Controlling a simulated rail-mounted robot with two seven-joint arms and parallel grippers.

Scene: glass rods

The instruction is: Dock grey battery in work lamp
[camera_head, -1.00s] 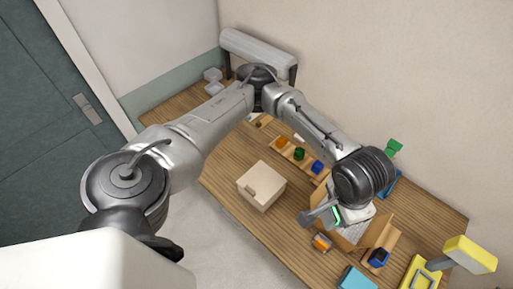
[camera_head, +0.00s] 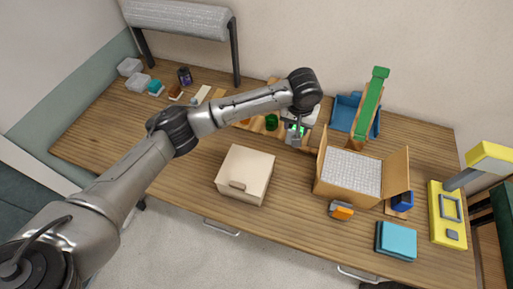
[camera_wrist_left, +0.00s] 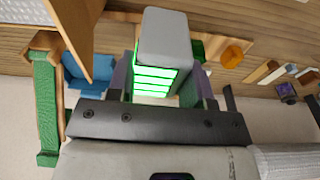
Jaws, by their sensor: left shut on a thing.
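The grey battery (camera_wrist_left: 163,40) is a grey block with bright green glowing bars. My left gripper (camera_wrist_left: 160,82) is shut on it, with a finger on each side. In the head view my left gripper (camera_head: 296,132) holds the battery above the wooden rack at the back middle of the table, left of the cardboard box; the arm partly hides it. The yellow work lamp (camera_head: 440,228) stands at the right end of the table, well apart from the gripper. Its base has a grey square frame (camera_head: 450,208). My right gripper is out of view.
An open cardboard box (camera_head: 401,172) with a pale lining stands between gripper and lamp. Behind it are a blue holder (camera_head: 346,110) and a raised green bar (camera_head: 371,100). A beige box (camera_head: 245,174), an orange block (camera_head: 341,210) and a teal box (camera_head: 396,242) stand towards the front.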

